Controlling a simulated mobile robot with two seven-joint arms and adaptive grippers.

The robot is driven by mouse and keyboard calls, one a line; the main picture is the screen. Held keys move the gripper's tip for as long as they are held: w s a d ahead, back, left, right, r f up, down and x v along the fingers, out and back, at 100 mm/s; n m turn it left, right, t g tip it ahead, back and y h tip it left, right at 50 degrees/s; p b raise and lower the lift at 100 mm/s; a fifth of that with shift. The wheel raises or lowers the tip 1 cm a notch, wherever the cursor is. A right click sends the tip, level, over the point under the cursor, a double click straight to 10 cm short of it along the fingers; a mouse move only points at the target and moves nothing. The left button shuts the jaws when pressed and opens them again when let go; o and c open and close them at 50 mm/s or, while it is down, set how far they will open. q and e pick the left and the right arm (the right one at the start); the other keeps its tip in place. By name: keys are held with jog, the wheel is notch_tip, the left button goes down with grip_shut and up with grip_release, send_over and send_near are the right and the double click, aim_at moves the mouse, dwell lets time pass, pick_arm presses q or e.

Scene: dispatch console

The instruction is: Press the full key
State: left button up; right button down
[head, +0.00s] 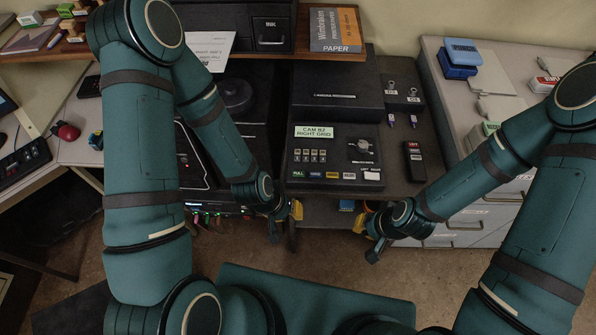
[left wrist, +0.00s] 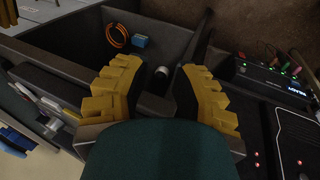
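The full key (head: 298,174) is the leftmost in a row of small labelled keys along the front of the black console (head: 334,157). The console's lit display reads "CAM B2 RIGHT GRID". My left gripper (head: 285,214) is below and slightly left of the full key in the head view, apart from it. In the left wrist view its yellow fingers (left wrist: 160,92) are spread, with nothing between them. My right gripper (head: 368,232) is below and right of the keys. Its fingers look apart and empty. The full key is not seen in the left wrist view.
A black handset (head: 413,160) lies right of the console. A knob (head: 362,147) sits on the console above the keys. In the left wrist view, an open dark bin (left wrist: 100,45) holds an orange coil and a blue block. A box with lit connectors (left wrist: 272,80) stands at right.

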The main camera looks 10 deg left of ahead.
pick_arm(q)
grip_shut()
dwell(0.4)
dwell(0.6)
